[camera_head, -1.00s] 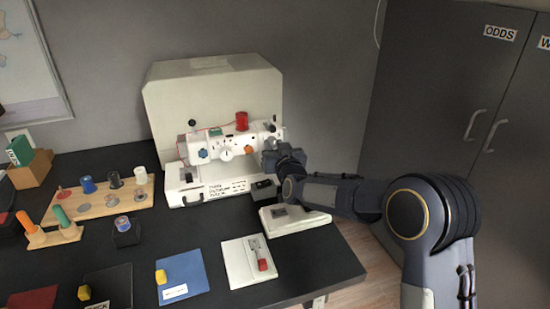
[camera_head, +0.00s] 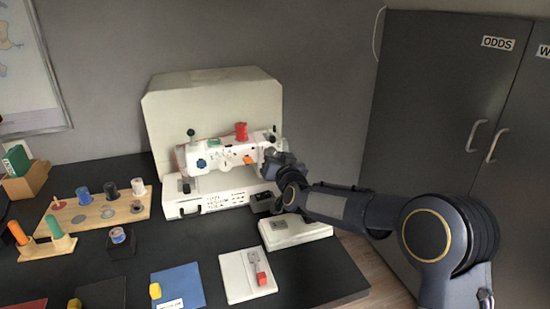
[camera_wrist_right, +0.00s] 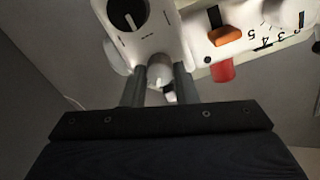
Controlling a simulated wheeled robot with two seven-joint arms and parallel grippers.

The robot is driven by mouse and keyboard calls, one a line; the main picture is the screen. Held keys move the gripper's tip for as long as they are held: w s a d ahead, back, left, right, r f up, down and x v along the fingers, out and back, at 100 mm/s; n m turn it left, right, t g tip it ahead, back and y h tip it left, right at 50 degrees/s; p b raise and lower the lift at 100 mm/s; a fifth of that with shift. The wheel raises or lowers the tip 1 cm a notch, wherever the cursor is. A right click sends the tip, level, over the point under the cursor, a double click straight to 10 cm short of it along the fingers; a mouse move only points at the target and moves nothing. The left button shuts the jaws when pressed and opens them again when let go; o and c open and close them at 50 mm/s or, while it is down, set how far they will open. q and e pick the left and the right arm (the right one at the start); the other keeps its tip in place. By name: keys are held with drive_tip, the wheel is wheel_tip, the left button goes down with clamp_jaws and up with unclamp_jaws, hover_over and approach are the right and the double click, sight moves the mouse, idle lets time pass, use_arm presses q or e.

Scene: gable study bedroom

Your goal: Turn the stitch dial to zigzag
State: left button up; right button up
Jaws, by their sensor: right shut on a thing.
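The white sewing machine (camera_head: 225,155) stands at the back of the black table. Its front carries a blue knob (camera_head: 201,163), a pale dial (camera_head: 224,159) and an orange lever (camera_head: 248,160). My right gripper (camera_head: 268,160) is at the machine's right end, its fingertips hard to make out in the head view. In the right wrist view its two fingers are shut on a small rounded white knob (camera_wrist_right: 160,72). A black dial with a white pointer mark (camera_wrist_right: 127,13) is just beyond, and the orange lever (camera_wrist_right: 225,36) is to the right. I cannot read which setting the stitch dial shows.
A cream cover (camera_head: 215,95) stands behind the machine. A pale pedal-like block (camera_head: 295,231) lies below my right arm. Spools on a wooden board (camera_head: 85,222) are at left; coloured pads, including a blue one (camera_head: 180,283), lie in front. Grey cabinets (camera_head: 450,110) stand right.

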drive_tip(key=o, duration=1)
drive_tip(key=v, duration=0.7)
drive_tip(key=shift+s, duration=0.35)
drive_tip(key=shift+d, duration=0.15)
